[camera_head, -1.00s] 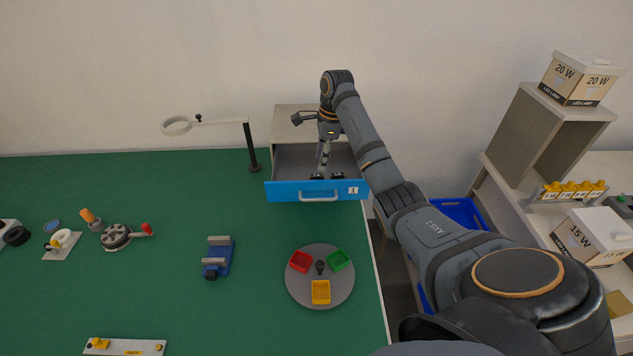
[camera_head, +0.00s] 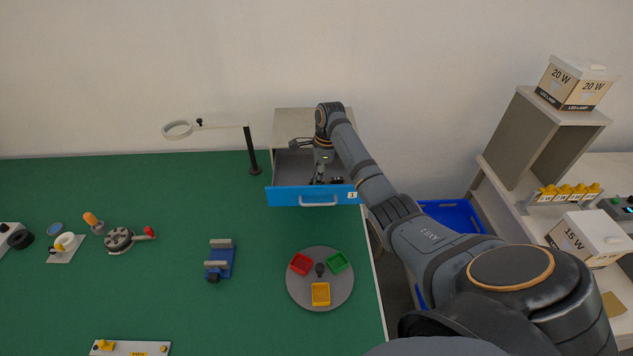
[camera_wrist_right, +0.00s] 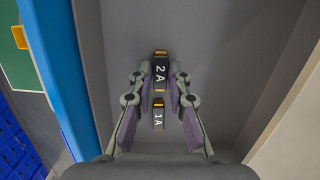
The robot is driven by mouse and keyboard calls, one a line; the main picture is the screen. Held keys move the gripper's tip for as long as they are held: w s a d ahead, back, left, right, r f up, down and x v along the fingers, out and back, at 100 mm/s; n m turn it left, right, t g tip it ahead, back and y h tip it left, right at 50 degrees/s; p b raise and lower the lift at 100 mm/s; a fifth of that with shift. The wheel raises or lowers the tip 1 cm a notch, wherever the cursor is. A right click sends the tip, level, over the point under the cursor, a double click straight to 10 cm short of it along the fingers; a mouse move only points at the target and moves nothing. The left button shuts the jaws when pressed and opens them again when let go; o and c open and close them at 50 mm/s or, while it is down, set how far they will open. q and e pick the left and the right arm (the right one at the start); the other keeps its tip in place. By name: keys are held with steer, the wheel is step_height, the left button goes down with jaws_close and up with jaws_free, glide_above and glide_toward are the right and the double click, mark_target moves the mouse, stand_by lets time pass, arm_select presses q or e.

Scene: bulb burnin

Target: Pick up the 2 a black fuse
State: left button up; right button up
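The black 2 A fuse (camera_wrist_right: 160,73) lies on the floor of the open blue-fronted drawer (camera_head: 285,197). It has a white "2 A" label and gold-coloured ends. A smaller black fuse marked 1 A (camera_wrist_right: 158,117) lies just below it in the right wrist view. My right gripper (camera_wrist_right: 159,75) is open, with a fingertip on each side of the 2 A fuse and narrow gaps visible. In the head view my right gripper (camera_head: 318,181) reaches down into the drawer, and the fuses there are too small to tell apart. My left gripper is not in view.
The drawer's walls surround my right gripper closely. A magnifier on a stand (camera_head: 253,150) is left of the drawer. A round tray (camera_head: 320,298) with red, green and yellow bins stands in front. A blue clamp (camera_head: 220,260) is on the green mat.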

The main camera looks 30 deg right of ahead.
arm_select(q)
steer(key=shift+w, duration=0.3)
arm_select(e)
jaws_close()
steer(key=shift+w+r, duration=0.1)
steer(key=shift+r, duration=0.2)
steer(key=r, duration=0.1)
steer(key=r+b, duration=0.1)
steer(key=r, duration=0.1)
steer(key=shift+s+a+r, duration=0.2)
steer(key=shift+s, duration=0.2)
steer(key=s+a+r+p, duration=0.1)
steer(key=r+p, duration=0.1)
steer(key=s+a+r+p, duration=0.1)
steer(key=s+r+p, duration=0.1)
steer(key=s+a+r+p, duration=0.1)
steer(key=s+r+p, duration=0.1)
steer(key=r, duration=0.1)
arm_select(q)
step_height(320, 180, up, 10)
steer(key=p, duration=0.4)
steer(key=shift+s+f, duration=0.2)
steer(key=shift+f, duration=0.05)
arm_select(e)
steer(key=s+a+r, duration=0.2)
steer(key=s+a, duration=0.2)
steer(key=s, duration=0.2)
steer(key=shift+s, duration=0.15)
